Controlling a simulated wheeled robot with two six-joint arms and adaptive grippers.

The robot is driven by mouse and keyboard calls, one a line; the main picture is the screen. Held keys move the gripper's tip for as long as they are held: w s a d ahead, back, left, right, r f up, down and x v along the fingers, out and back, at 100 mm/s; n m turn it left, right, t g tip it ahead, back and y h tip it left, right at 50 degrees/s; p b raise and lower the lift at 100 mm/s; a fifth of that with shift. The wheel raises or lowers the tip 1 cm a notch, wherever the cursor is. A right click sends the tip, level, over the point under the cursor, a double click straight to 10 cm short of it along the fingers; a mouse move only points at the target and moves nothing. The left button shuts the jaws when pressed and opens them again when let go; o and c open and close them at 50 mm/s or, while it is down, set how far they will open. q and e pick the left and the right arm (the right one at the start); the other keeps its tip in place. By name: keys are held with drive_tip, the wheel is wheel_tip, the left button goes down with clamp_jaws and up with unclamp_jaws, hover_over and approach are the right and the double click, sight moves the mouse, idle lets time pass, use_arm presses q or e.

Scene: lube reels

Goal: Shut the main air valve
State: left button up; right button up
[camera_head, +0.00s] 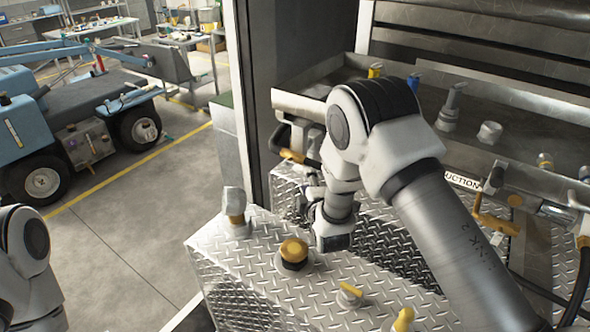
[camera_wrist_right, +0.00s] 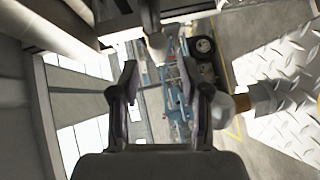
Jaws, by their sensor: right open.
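No label marks the main air valve. A yellow valve handle (camera_head: 293,156) sits on dark pipework at the left end of the tray, and another yellow handle (camera_head: 497,224) is on piping at the right; I cannot tell which is meant. My right gripper (camera_head: 311,190) is just below the left handle, partly hidden by my wrist and apparently apart from it. In the right wrist view, my right gripper (camera_wrist_right: 159,72) has its fingers spread with nothing held. A grey metal part (camera_wrist_right: 155,42) is just beyond the fingertips. My left gripper is out of view.
The diamond-plate top (camera_head: 258,275) carries a brass-necked fitting (camera_head: 235,208), a yellow-capped fitting (camera_head: 293,252) and small yellow-topped fittings. A black hose (camera_head: 575,290) hangs at right. Open floor (camera_head: 120,240) is at left.

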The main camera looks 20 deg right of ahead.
sight(298, 168)
drive_tip(key=w, duration=0.1)
drive_tip(key=w+p, duration=0.1)
drive_tip(key=w, duration=0.1)
drive_tip(key=w+p, duration=0.1)
drive_tip(key=w, duration=0.1)
drive_tip(key=shift+w+d+f, duration=0.15)
drive_tip(key=shift+w+d, duration=0.05)
drive_tip(key=shift+d, duration=0.2)
drive_tip(key=shift+w+f, duration=0.3)
drive_tip(key=shift+w, duration=0.05)
drive_tip(key=shift+s+r, duration=0.15)
clamp_jaws()
drive_tip(key=shift+f+b, duration=0.25)
drive_tip(key=shift+b, duration=0.3)
drive_tip(key=shift+w+a+f+m+t+h+b, duration=0.2)
drive_tip(key=shift+f+m+t+b, duration=0.5)
drive_tip(key=shift+b, duration=2.05)
drive_tip(key=shift+w+f+m+t+h+b, duration=0.1)
drive_tip(key=shift+f+m+t+h+b, duration=0.25)
drive_tip(key=shift+m+t+b, duration=1.6)
drive_tip(key=shift+w+a+f+m+g+h+b, duration=0.2)
drive_tip(key=shift+f+b, duration=0.25)
drive_tip(key=shift+b, duration=3.15)
drive_tip(key=shift+d, duration=0.1)
